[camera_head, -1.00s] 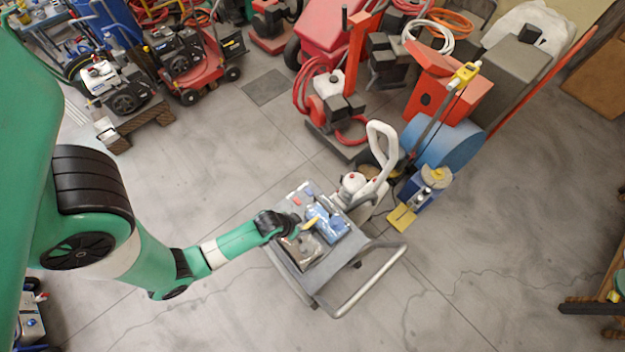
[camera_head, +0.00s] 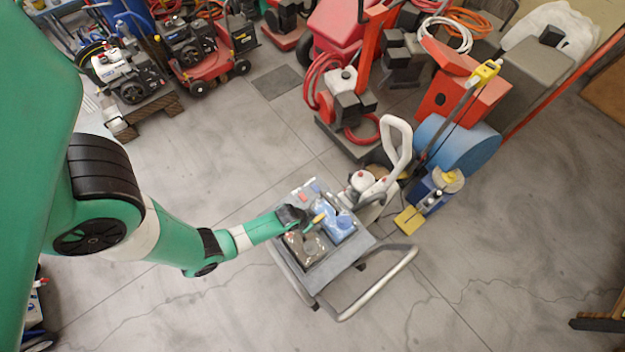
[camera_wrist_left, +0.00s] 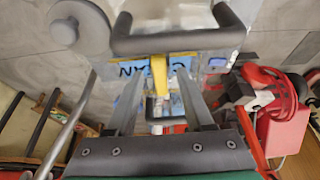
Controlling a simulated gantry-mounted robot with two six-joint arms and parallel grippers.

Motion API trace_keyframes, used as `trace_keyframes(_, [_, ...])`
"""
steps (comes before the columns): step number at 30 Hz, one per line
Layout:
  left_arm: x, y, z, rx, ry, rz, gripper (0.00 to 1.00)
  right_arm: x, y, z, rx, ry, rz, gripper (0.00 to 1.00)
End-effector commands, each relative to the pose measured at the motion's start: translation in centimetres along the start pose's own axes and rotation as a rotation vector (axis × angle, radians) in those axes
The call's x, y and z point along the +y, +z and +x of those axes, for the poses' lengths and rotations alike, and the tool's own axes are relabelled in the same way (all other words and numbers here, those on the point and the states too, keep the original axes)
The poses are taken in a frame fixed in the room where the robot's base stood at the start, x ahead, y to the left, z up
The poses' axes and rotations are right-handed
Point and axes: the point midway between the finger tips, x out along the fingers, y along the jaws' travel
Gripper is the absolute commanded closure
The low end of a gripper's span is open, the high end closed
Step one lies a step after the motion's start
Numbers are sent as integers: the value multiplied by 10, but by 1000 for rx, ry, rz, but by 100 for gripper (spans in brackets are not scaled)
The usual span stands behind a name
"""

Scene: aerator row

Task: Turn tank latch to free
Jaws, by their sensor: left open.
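The tank latch (camera_wrist_left: 159,75) is a yellow lever on the machine's tank, in front of a blue label with partly hidden dark lettering. In the head view a small yellow piece (camera_head: 319,218), seemingly this latch, shows at the tip of my left gripper (camera_head: 307,217). In the left wrist view my left gripper (camera_wrist_left: 158,92) is open, with one finger on each side of the latch. I cannot tell whether either finger touches it. The wheeled machine (camera_head: 350,258) carries a blue-topped tank (camera_head: 338,222) and a brown one (camera_head: 305,246). My right gripper is not in view.
A grey bar handle (camera_wrist_left: 178,42) crosses just beyond the latch. The machine's metal push handle (camera_head: 385,283) sticks out to the front right. A blue drum (camera_head: 458,145) and a red-hosed unit (camera_head: 345,108) stand behind. The floor (camera_head: 500,285) at front right is clear.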

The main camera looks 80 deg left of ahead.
Motion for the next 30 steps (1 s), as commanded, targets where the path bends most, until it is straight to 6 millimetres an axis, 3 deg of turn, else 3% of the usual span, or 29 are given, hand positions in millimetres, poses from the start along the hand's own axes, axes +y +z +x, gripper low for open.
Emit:
trace_keyframes(8, [0, 0, 2, -1, 0, 0, 48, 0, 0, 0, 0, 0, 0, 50])
trace_keyframes(17, [0, 0, 2, 0, 0, 0, 100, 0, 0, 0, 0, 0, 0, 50])
trace_keyframes(30, [1, 0, 2, 0, -8, -18, 100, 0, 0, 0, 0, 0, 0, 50])
